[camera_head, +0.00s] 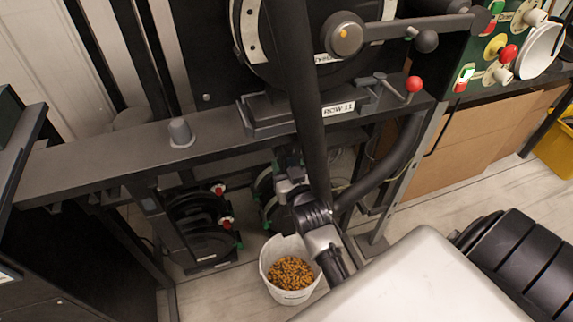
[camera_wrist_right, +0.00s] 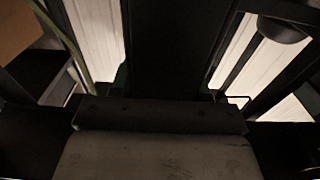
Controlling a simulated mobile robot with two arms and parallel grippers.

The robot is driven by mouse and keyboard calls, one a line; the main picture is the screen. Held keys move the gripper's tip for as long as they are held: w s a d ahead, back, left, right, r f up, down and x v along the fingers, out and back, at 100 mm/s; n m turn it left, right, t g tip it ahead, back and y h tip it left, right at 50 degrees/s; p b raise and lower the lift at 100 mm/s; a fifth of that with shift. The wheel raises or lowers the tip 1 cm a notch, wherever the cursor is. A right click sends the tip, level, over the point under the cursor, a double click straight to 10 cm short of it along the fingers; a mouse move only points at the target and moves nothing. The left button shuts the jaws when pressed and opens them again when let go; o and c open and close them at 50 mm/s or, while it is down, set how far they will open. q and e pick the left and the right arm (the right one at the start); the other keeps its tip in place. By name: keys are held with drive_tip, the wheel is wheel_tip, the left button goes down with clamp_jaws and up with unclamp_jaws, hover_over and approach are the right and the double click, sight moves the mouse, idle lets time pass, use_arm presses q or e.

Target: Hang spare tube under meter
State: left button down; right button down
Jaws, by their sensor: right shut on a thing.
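The seed meter, with its large dark disc (camera_head: 300,30), stands on the dark frame at the top of the head view. A plate on it reads ROW 11 (camera_head: 339,109). A curved black tube (camera_head: 395,160) runs down on the right side below the frame. The wrist view is mostly dark, and no held thing stands out clearly. My left gripper is not in view.
A white bucket (camera_head: 288,296) of brown pellets stands on the floor below my right gripper. The frame's leg (camera_head: 413,160) is to the right. A cardboard panel (camera_head: 463,135) stands further right.

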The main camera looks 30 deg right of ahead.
idle(0.5)
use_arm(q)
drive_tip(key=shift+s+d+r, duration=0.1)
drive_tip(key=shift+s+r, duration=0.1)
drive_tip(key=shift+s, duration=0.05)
use_arm(e)
drive_tip(key=shift+f, duration=0.25)
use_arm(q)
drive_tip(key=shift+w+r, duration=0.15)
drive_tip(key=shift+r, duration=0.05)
use_arm(e)
drive_tip(key=shift+f, duration=0.15)
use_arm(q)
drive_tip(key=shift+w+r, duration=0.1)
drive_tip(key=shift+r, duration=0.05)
use_arm(e)
drive_tip(key=shift+f, duration=0.1)
drive_tip(key=shift+c, duration=2.3)
unclamp_jaws()
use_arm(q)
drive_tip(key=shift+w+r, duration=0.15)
use_arm(e)
drive_tip(key=shift+s+f, duration=0.1)
